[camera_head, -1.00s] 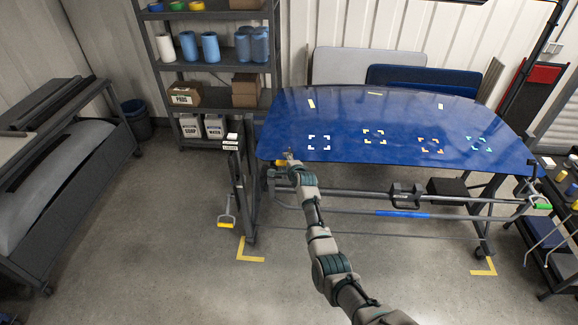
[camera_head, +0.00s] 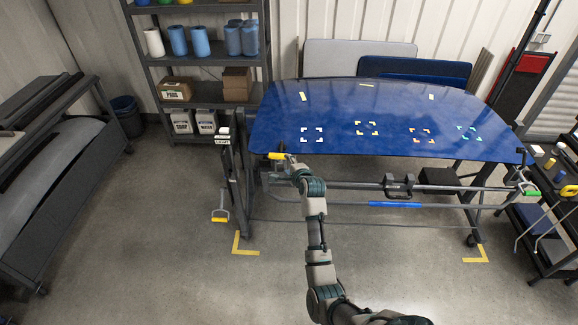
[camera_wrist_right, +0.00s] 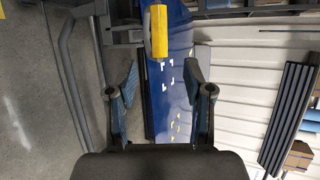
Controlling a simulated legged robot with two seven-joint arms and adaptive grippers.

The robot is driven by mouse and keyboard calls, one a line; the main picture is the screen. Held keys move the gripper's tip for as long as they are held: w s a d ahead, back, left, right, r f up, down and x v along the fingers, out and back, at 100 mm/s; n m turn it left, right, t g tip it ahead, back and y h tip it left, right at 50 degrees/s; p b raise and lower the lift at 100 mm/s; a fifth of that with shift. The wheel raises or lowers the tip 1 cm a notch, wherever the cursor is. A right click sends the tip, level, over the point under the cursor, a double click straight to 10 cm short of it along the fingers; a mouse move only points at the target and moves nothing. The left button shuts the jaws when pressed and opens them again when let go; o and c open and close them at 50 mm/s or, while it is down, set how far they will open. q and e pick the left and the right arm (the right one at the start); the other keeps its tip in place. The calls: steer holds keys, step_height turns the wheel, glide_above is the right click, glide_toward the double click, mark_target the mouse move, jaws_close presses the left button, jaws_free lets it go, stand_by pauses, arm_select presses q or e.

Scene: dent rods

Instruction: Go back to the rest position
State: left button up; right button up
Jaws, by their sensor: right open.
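My right arm reaches up from the bottom of the head view to the near left corner of the blue panel (camera_head: 380,105). Its gripper (camera_head: 287,159) is small there, beside a yellow piece (camera_head: 276,156) at the panel's edge. In the right wrist view the gripper (camera_wrist_right: 162,80) has its two fingers spread with nothing between the tips. The yellow piece (camera_wrist_right: 159,32) shows beyond the fingertips, in front of the blue panel (camera_wrist_right: 180,95); whether it touches the gripper cannot be told. My left gripper is not in view.
The panel's stand has a bar with a black clamp (camera_head: 398,186) and a blue-sleeved rod (camera_head: 395,204) below. A yellow-handled tool (camera_head: 220,216) hangs at left. Shelves (camera_head: 205,103) stand behind; a tool cart (camera_head: 560,245) stands at right.

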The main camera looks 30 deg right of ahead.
stand_by(0.7)
